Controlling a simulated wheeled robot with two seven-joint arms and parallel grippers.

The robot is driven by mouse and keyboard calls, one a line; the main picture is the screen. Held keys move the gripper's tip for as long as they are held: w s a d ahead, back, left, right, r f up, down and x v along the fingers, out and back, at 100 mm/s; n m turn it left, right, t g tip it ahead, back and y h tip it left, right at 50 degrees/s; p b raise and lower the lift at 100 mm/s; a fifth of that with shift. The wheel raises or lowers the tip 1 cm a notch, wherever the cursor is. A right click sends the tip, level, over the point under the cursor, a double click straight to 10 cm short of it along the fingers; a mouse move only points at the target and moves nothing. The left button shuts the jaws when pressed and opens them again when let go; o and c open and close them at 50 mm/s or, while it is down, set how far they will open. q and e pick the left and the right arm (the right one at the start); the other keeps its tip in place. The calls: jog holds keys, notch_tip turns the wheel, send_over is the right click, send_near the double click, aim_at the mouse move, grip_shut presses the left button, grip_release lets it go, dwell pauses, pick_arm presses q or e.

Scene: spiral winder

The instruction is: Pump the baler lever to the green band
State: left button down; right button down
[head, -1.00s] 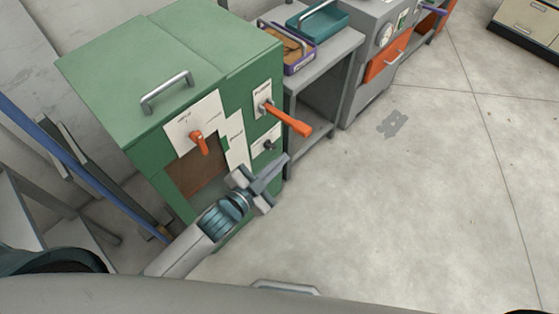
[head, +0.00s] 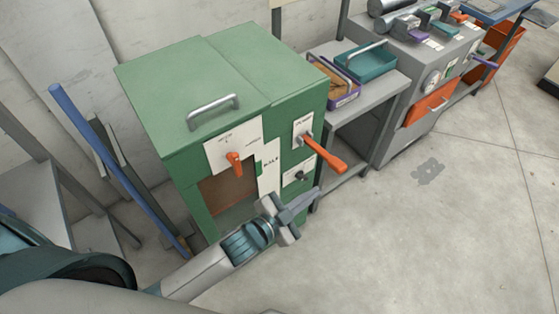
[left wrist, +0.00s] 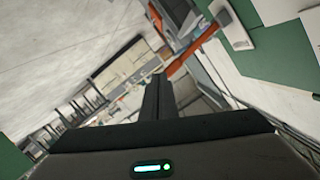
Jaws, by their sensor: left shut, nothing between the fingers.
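The green baler (head: 290,118) stands against the wall at the middle left in the head view. Its long orange lever (head: 325,153) sticks out from a white plate on the front, toward the right. The lever also crosses the upper part of the left wrist view (left wrist: 195,50). A small orange handle (head: 235,163) is on another white panel. No green band can be made out on the panels. My left gripper (head: 312,200) is shut and empty, in front of the baler and below the lever, apart from it in the head view. My right gripper is not in view.
A grey table (head: 385,88) right of the baler holds a purple tray (head: 347,97) and a teal tray (head: 375,64). A grey machine with an orange drawer (head: 430,105) stands beyond. A blue pole (head: 100,150) leans at left.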

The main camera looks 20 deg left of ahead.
pick_arm(q)
jog(key=w+a+r+n+g+h+p, duration=0.1)
jog(key=w+a+r+n+p, duration=0.1)
jog(key=r+n, duration=0.4)
jog(key=shift+w+a+r+g+h+p, duration=0.35)
jog(key=shift+a+r, duration=0.6)
jog(key=shift+r, duration=0.9)
jog(key=shift+s, duration=0.1)
jog(key=p, duration=0.3)
send_over(330, 163)
jog(key=s, duration=0.1)
notch_tip(330, 163, down, 2)
jog(key=f, duration=0.2)
jog(key=shift+s+a+f+p, duration=0.15)
jog(key=shift+s+f+p, duration=0.05)
jog(key=shift+f+p, duration=0.1)
jog(key=shift+s+f, duration=0.1)
jog(key=shift+f, duration=0.85)
